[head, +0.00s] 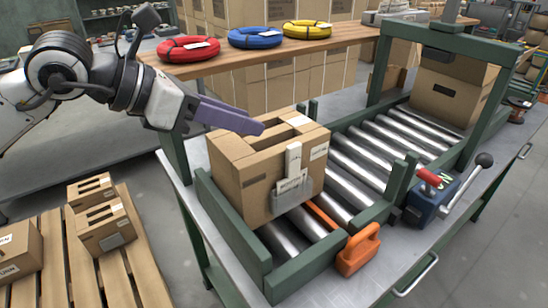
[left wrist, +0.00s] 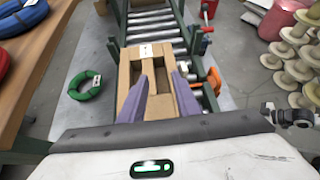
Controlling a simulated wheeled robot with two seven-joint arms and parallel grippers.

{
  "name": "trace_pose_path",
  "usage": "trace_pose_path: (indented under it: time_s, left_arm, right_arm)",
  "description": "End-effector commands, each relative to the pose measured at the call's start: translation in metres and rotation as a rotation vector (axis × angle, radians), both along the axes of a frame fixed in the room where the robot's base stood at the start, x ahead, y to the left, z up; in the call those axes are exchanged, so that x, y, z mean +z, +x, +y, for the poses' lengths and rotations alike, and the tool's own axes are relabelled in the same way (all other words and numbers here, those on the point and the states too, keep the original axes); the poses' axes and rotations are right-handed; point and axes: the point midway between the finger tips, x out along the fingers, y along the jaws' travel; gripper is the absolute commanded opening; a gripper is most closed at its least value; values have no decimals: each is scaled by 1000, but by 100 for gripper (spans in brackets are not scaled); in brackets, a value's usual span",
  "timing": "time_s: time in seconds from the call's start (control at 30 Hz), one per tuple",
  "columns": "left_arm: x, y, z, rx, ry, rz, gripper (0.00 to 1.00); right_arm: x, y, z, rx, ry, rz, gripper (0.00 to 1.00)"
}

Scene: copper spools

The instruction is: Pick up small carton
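A brown carton (head: 245,178) with slots in its top stands on the near rollers of a green-framed conveyor. White label pieces and a clear pocket sit on its front. My left gripper (head: 262,128) reaches over its top from the left with purple fingers. Small cartons (head: 107,225) also lie on a wooden pallet at the lower left. My right gripper is not in view.
A larger carton (head: 450,100) stands at the far end of the rollers (head: 345,165). An orange handle (head: 358,250) and a blue clamp with a lever (head: 432,195) sit beside the conveyor. Coils (head: 188,49) lie on a wooden shelf (head: 225,64) behind. A green coil (left wrist: 85,86) shows in the wrist view.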

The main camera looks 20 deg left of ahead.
Motion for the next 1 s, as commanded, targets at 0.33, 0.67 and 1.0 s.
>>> trace_pose_path:
  time_s: [0.33, 0.67, 1.0]
  left_arm:
    - [-23, 31, 1, 50, 72, -4, 30]
    - [-47, 48, -14, 48, 71, -2, 30]
    - [-67, 67, -28, 48, 70, -6, 30]
  right_arm:
    - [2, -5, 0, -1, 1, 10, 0]
    - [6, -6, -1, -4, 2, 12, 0]
    - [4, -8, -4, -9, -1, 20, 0]
